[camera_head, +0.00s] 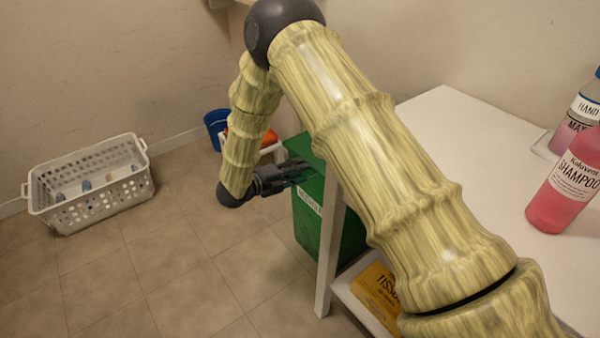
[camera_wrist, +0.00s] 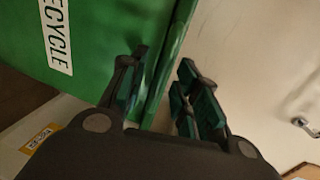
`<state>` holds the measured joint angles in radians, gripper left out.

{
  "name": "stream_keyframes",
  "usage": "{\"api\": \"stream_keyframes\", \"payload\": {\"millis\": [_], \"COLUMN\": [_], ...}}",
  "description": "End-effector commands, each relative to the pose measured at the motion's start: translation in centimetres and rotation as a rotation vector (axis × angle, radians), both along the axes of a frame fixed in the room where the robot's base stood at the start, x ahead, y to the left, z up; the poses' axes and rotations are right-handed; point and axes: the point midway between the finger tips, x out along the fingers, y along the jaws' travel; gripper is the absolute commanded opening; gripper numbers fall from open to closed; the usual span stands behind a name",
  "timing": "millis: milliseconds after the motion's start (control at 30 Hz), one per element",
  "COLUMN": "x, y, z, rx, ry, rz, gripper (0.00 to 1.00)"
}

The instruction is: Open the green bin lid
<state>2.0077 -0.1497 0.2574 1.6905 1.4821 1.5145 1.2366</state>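The green bin (camera_head: 345,238) stands on the floor beside the white table, partly hidden by my arm and a table leg. Its lid (camera_head: 302,148) looks shut, though much of it is hidden. In the wrist view the bin (camera_wrist: 105,45) shows a white "RECYCLE" label (camera_wrist: 57,36), and its lid edge (camera_wrist: 178,35) runs up between the two fingers. My gripper (camera_head: 300,172) is at the top front of the bin. In the wrist view my gripper (camera_wrist: 165,88) has its fingers apart, one on each side of the edge; I cannot tell whether they touch it.
The white table (camera_head: 450,140) holds a pink shampoo bottle (camera_head: 568,185) and another bottle (camera_head: 582,110). A yellow box (camera_head: 380,293) lies on its lower shelf. A white basket (camera_head: 90,185) and a blue bucket (camera_head: 214,122) stand to the left. The floor between is clear.

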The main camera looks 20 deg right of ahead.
Motion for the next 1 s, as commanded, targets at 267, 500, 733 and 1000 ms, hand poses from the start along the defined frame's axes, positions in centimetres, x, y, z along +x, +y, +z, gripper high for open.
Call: {"api": "stream_keyframes", "payload": {"millis": [267,500,733,1000], "x": [0.38,0.38,0.37,0.37], "y": [-1.09,-1.09,-1.07,-1.08], "z": [-0.24,-0.23,-0.24,0.05], "rx": [0.001,0.001,0.001,0.006], "ry": [0.000,0.000,0.000,0.002], "rz": [0.000,0.000,0.000,0.000], "gripper": [0.31,0.26,0.00,0.00]}}
